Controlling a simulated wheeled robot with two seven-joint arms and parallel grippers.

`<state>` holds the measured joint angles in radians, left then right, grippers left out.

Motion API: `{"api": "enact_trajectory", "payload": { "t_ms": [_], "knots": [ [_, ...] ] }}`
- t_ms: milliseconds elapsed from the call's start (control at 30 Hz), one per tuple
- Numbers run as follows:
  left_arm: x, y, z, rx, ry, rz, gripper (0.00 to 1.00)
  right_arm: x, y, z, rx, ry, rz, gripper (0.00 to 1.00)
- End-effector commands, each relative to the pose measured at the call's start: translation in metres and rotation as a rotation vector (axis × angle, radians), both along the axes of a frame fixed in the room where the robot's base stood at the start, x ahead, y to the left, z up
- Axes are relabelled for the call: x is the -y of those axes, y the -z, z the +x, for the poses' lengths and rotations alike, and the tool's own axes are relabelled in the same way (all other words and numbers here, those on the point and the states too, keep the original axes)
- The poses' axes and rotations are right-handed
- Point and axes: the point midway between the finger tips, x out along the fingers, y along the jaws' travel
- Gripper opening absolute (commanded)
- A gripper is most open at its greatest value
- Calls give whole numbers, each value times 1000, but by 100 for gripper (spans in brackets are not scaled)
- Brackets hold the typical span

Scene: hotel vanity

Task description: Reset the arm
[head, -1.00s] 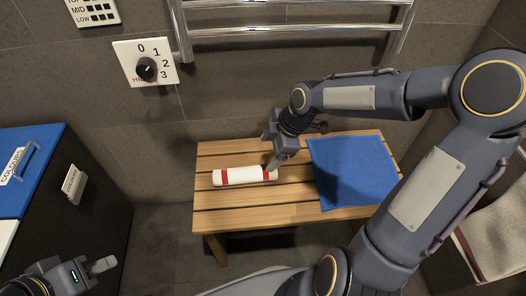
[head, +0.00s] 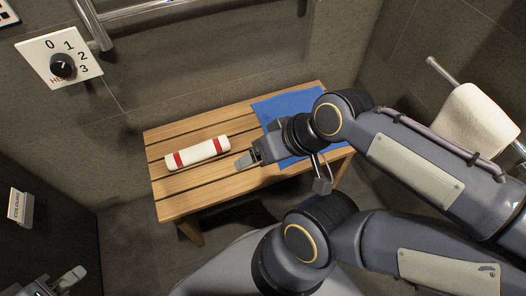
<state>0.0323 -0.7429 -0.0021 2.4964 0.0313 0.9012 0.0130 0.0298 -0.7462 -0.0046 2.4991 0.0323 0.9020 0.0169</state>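My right gripper (head: 255,155) comes in from the right over the bench, just right of a white roll with red bands (head: 197,152). It is apart from the roll and holds nothing that I can see; its finger gap is not clear. The roll lies on the slatted wooden bench (head: 165,205). My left gripper (head: 62,282) is at the bottom left corner, partly cut off by the frame edge. Nothing shows in it, and its finger gap is unclear.
A blue cloth (head: 288,105) lies on the bench, partly hidden behind my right arm. A dial panel (head: 65,58) and a metal towel rail (head: 150,8) are on the wall. A pale towel (head: 478,125) hangs at the right. A dark cabinet (head: 45,170) stands at the left.

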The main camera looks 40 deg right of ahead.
Motion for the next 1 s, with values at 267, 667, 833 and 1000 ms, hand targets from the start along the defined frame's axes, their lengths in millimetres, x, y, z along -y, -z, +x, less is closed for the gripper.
{"api": "enact_trajectory", "payload": {
  "t_ms": [267,667,833,1000],
  "knots": [
    [0,-7,0,0,0,0,36,0,-7,1,0,-2,-3,76],
    [0,-136,0,0,0,0,36,1,-137,1,2,-2,-5,76],
    [0,-209,0,0,0,0,36,1,-209,1,2,-2,-5,76],
    [0,-279,0,0,0,0,36,0,-279,1,1,-3,-5,76]
  ]
}}
